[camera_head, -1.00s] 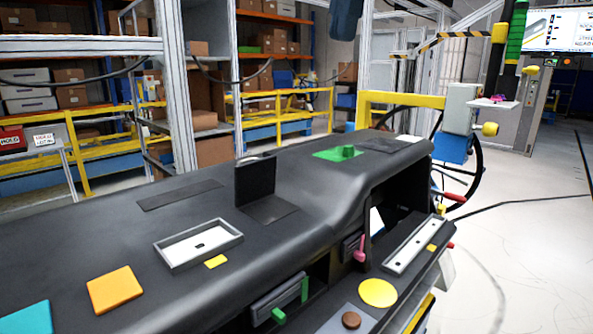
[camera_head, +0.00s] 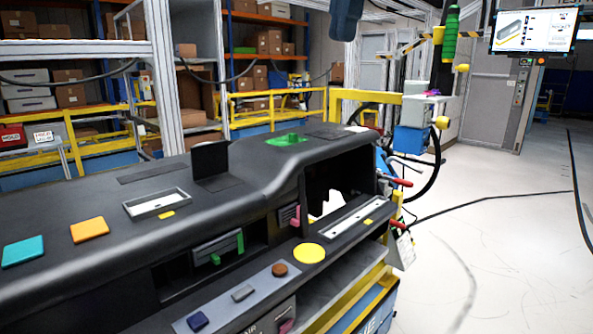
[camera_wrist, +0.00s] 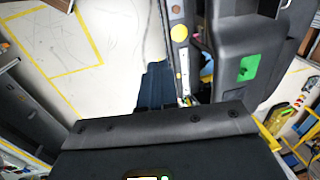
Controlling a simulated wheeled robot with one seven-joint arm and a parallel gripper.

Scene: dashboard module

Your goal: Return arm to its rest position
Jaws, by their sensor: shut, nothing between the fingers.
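The dashboard module (camera_head: 240,160) stands in front of me, with no gripper of mine on it in the head view. It also shows in the wrist view (camera_wrist: 222,30), with its green pad (camera_wrist: 250,68). A dark blue part, likely of my arm, hangs at the top of the head view. In the wrist view a dark bolted body fills the bottom, likely my own. I cannot make out my gripper's fingertips in either view.
An upright black panel (camera_head: 210,162), a white tray (camera_head: 157,203), orange (camera_head: 90,230) and teal (camera_head: 23,251) pads lie on the dashboard. A yellow frame (camera_head: 368,97) and blue box (camera_head: 410,140) stand behind it. Open floor (camera_head: 500,240) lies right.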

